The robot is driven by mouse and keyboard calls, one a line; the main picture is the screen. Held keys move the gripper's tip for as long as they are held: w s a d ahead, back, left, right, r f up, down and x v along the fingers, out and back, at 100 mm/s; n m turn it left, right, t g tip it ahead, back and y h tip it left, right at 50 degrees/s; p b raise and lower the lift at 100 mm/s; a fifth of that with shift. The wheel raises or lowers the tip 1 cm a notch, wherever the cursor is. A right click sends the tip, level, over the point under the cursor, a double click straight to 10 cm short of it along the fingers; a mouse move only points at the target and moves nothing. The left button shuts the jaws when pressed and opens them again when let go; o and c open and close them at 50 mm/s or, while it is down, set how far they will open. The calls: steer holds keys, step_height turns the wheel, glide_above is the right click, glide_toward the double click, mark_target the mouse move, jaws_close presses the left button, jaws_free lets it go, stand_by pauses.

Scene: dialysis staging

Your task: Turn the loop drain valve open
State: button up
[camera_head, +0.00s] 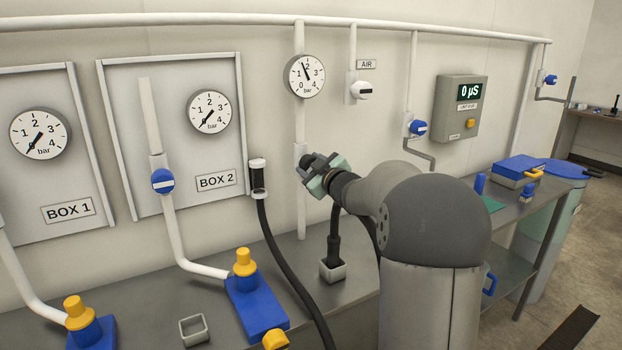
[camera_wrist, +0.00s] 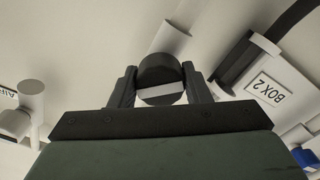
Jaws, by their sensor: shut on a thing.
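In the wrist view, my gripper (camera_wrist: 160,88) is shut on a round black valve knob (camera_wrist: 158,70) with a white bar, one finger on each side. The bar runs level across the picture from finger to finger. A white pipe (camera_wrist: 172,38) shows behind the knob. In the head view, my gripper (camera_head: 318,172) is at the vertical wall pipe (camera_head: 300,125) below the round gauge (camera_head: 304,76), and it hides the knob. No label for this valve can be read. The gauge needle points just below 2 bar.
A black hose connector (camera_head: 258,178) hangs right of the BOX 2 panel (camera_head: 180,130), close left of my gripper. A black hose stands in a grey cup (camera_head: 333,270) below.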

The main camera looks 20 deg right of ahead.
steer(key=n+b, duration=0.4)
steer(key=n, duration=0.1)
steer(key=shift+f+n, duration=0.15)
steer(key=shift+n, duration=0.15)
steer(key=shift+n+b, duration=1.55)
steer(key=shift+n, duration=0.35)
steer(key=o, duration=1)
steer(key=shift+s+r, duration=0.1)
steer(key=shift+r, duration=0.1)
steer(key=s+d, duration=0.1)
steer(key=s, duration=1.6)
steer(key=shift+d, duration=0.2)
steer(key=shift+a, duration=0.1)
